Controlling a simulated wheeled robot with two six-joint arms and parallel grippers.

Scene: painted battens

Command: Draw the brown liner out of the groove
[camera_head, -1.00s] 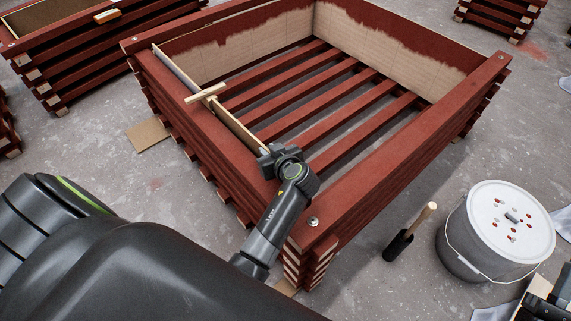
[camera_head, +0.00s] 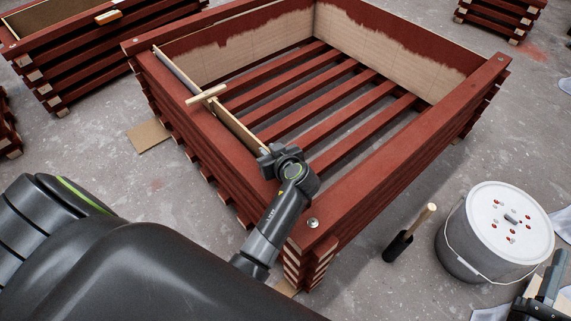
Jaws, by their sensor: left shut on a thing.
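The liner (camera_head: 238,128) is a thin panel standing along the left wall of the red slatted crate (camera_head: 345,194). Its pale top edge runs from the far left corner toward my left gripper (camera_head: 267,153). My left gripper is shut on the near end of the liner, at the wall's top. The fingers hide that end, and the wall hides the groove. A short pale wooden stick (camera_head: 207,94) lies across the liner's top edge. A dark part of my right gripper (camera_head: 545,292) shows at the bottom right corner; its fingers are not clear.
Other red crates stand at the back left and back right. A cardboard piece (camera_head: 149,134) lies left of the crate.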

